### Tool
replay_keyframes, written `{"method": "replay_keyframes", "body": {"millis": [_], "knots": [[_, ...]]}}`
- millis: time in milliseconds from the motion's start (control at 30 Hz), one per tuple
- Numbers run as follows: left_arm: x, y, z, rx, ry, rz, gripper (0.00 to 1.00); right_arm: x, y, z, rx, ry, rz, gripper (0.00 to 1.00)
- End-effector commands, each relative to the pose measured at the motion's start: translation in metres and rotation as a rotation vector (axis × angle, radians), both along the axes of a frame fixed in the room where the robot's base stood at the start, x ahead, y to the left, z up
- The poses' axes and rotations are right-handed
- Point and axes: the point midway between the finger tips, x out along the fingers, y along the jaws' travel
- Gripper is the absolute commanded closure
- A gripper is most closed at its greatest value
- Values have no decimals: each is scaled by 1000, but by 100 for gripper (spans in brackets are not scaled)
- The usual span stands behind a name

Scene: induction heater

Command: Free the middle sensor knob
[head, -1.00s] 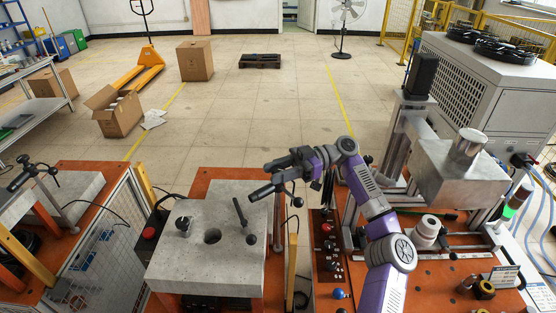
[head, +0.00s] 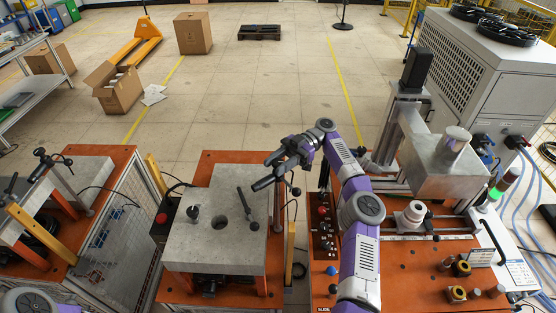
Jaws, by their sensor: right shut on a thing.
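My right gripper (head: 289,160) is at the top of the middle station's sensor post, above the right edge of the grey block. It is shut on the sensor knob, which the jaws mostly hide. A dark sensor barrel (head: 263,184) points left from there over the block. My left gripper is out of view.
A red button (head: 162,218) is on the left. A metal machine (head: 432,165) stands on the right. The floor beyond is mostly open.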

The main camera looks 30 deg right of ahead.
Motion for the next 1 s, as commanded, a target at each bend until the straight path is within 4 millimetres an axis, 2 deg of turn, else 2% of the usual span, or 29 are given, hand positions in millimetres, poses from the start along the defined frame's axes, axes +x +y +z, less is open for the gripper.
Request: {"method": "replay_keyframes", "body": {"millis": [300, 333, 467, 800, 1000], "knots": [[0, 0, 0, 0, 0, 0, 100, -1, 0, 0, 0, 0, 4, 93], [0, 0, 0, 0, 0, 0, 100, -1, 0, 0, 0, 0, 4, 59], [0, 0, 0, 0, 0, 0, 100, 0, 0, 0, 0, 0, 4, 40], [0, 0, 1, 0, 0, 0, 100, 0, 0, 1, 0, 0, 3, 40], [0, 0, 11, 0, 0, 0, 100, 0, 0, 11, 0, 0, 3, 40]]}}
